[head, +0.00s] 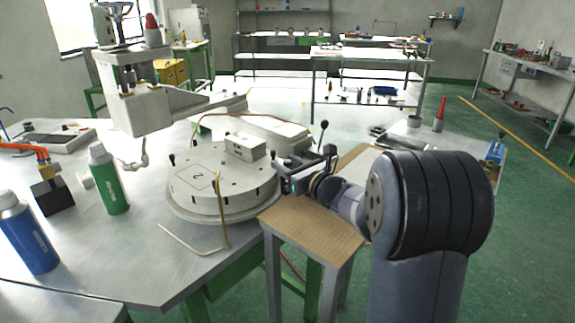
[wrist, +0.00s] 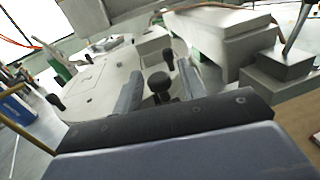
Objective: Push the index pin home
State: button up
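The round, pale grey turntable (head: 212,207) sits on the bench, with a flat top plate marked with a number and a low block on it. My gripper (head: 289,168) is at its right edge, low over the bench side. In the wrist view, my gripper (wrist: 161,73) has its two grey fingers apart. A black round-headed knob (wrist: 160,83), which looks like the index pin, stands between the fingers with visible gaps on both sides. How far the pin is in cannot be told. In the head view the gripper hides that spot.
A black-tipped lever (head: 323,125) rises just behind my gripper. A green bottle (head: 109,180), a blue bottle (head: 28,236) and a bent brass-coloured rod (head: 222,210) are left of it. The press arm (head: 160,107) stands behind the turntable. A brown-topped stand (head: 312,226) lies under my wrist.

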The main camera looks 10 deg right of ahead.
jog(key=v, duration=1)
jog(key=shift+s+d, duration=0.15)
jog(key=shift+s, duration=0.2)
jog(key=shift+w, duration=0.1)
jog(key=x, duration=0.7)
jog(key=p+x, duration=0.1)
jog(key=x, duration=0.3)
jog(key=shift+r, duration=0.35)
jog(key=shift+d+r+p, duration=0.1)
jog(key=shift+r+p, duration=0.45)
jog(key=shift+p, duration=0.1)
